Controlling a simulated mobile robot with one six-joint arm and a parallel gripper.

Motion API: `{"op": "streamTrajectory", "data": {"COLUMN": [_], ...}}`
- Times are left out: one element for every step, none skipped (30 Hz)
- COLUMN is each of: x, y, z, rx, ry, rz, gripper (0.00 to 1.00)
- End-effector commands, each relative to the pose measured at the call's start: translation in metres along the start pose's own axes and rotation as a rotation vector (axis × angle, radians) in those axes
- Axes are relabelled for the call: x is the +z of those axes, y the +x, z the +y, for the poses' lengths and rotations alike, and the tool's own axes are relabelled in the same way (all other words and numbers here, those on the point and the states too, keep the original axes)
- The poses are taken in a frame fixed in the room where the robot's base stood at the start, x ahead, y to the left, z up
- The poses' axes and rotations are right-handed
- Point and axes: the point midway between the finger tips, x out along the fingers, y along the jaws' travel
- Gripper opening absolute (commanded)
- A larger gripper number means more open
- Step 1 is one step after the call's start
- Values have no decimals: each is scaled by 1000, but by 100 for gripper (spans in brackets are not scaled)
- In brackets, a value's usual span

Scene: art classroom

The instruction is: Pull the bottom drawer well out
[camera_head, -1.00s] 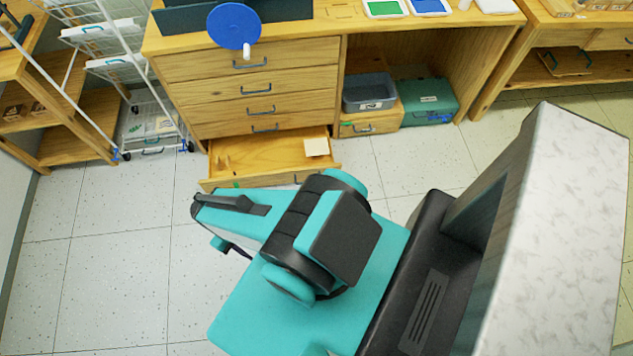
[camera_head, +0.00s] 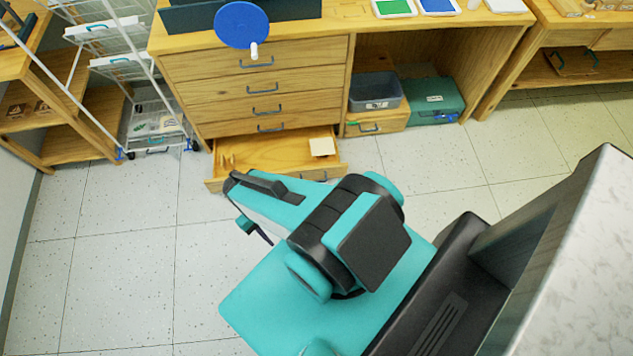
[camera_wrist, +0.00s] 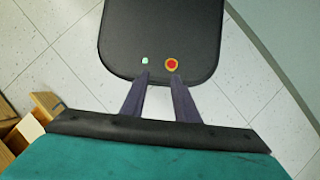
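The bottom drawer (camera_head: 276,155) of the wooden desk is pulled out in the head view, its inside showing. A pale square block or pad (camera_head: 321,147) lies in its right part. The drawer's front is partly covered by my arm, and only a bit of its handle shows. In the wrist view, a corner of wood at the left edge looks like the drawer (camera_wrist: 45,103). My gripper (camera_wrist: 158,75) has its two dark fingers apart with nothing between them. It is off to the side of the wood, not touching it.
A white wire rack (camera_head: 155,125) stands left. The tiled floor (camera_head: 120,250) before the desk is clear on the left.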

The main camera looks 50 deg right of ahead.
Motion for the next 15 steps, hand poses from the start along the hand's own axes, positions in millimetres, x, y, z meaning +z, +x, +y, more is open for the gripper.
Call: {"op": "streamTrajectory", "data": {"x": [0,0,-1,-2,-3,-6,-10,-14,-21,-27,-35,-46,-54,-64,-78], "y": [0,0,0,1,2,3,5,7,10,12,15,19,22,25,30], "z": [0,0,0,1,2,4,6,8,13,14,17,24,31,38,48], "rx": [0,0,0,1,2,5,7,11,18,23,29,39,50,60,76], "ry": [0,0,0,1,1,3,4,6,8,13,17,21,24,26,30], "rz": [0,0,1,3,7,14,21,30,47,61,79,105,127,152,186], "gripper": [28,28,28,28,28,28,28,28,28,28,28,28,28,28,28]}}
